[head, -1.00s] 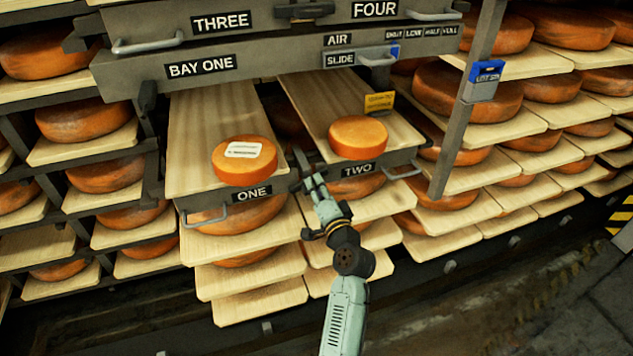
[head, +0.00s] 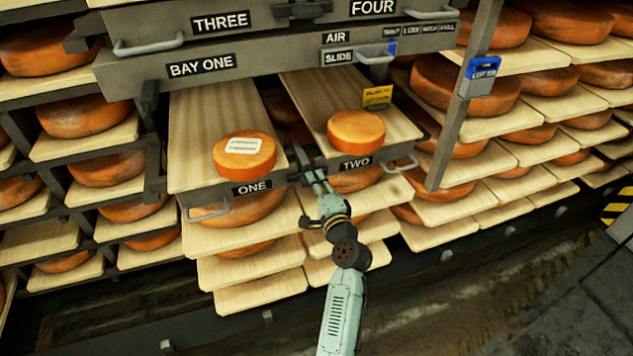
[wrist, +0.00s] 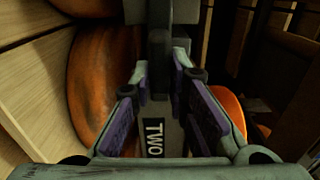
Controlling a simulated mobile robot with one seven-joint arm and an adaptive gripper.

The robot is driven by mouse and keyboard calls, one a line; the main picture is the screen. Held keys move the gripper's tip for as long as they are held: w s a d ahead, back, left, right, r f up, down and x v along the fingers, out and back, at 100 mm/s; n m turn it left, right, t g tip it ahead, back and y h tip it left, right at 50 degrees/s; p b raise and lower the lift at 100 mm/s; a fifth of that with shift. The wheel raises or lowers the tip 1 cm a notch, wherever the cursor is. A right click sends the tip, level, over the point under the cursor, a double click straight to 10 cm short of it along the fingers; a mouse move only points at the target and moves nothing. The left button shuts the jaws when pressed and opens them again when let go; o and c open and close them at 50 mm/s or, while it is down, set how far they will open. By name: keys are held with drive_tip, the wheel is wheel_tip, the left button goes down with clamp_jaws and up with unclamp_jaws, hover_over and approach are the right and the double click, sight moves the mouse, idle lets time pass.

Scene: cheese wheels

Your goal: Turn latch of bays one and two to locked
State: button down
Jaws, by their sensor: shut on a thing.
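Drawer one (head: 180,180) and drawer two (head: 413,136) stand pulled out, each a wooden board with an orange cheese wheel near its front. A dark latch lever (head: 302,157) stands between their fronts, its top leaning left. My gripper (head: 314,176) is at this lever from below. In the wrist view the dark lever (wrist: 160,50) sits between my fingers (wrist: 160,82), which are shut on it. The label TWO (wrist: 153,138) shows just below it. The fingers partly hide the lever's lower part. Another dark lever (head: 149,98) hangs at the left, under the BAY ONE beam (head: 275,70).
Cheese wheel one (head: 244,155) carries a white label; cheese wheel two (head: 356,131) has a yellow card (head: 377,96) behind it. Wire handles (head: 208,213) stick out from the drawer fronts. A grey post (head: 460,110) with a blue-topped tag stands at right. Floor at lower right is clear.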

drive_tip(key=c, duration=1.6)
unclamp_jaws()
drive_tip(key=shift+o, duration=0.2)
drive_tip(key=shift+s, duration=0.1)
drive_tip(key=v, duration=1.2)
